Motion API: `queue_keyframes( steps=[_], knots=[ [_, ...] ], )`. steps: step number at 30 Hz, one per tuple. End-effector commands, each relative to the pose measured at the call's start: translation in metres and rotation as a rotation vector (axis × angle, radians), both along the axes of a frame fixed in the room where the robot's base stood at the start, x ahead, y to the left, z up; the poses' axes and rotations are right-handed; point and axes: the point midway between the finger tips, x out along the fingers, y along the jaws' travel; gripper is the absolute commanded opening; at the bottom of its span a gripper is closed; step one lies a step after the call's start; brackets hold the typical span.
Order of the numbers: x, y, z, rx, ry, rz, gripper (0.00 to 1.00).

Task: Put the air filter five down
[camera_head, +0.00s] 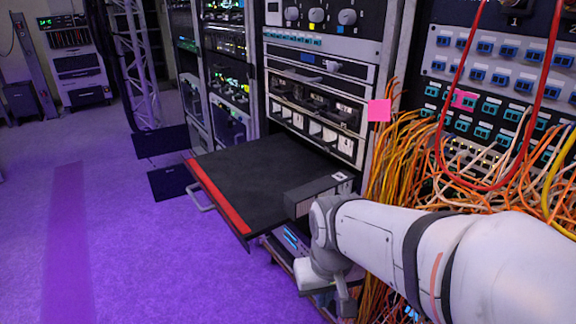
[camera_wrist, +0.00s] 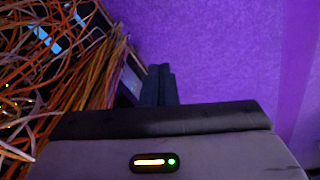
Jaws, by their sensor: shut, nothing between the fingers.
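A dark box with a small white label on top (camera_head: 310,196) sits on the right end of a pulled-out black shelf (camera_head: 250,170). It may be the air filter, but I cannot read a number on it. My gripper (camera_head: 345,303) is in front of and below the box, past the shelf's right front corner. It points downward, is shut and holds nothing. My arm hides part of the box's right side.
The shelf has a red front edge (camera_head: 219,196) and a handle (camera_head: 199,199). Its left part is bare. Dense orange cables (camera_head: 395,150) hang at the right; they also show in the wrist view (camera_wrist: 60,70). A red cable loop (camera_head: 440,140) hangs near my arm. Purple floor is free at left.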

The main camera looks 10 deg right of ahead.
Motion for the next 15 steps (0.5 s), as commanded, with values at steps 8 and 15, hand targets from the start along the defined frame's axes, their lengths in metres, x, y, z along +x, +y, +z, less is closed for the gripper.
queue_keyframes(
  steps=[8, 15],
  knots=[
    [0.019, -0.004, 0.037, -0.007, 0.015, 0.042, 0.00],
    [0.064, -0.033, 0.100, -0.020, 0.049, 0.155, 0.00]
  ],
)
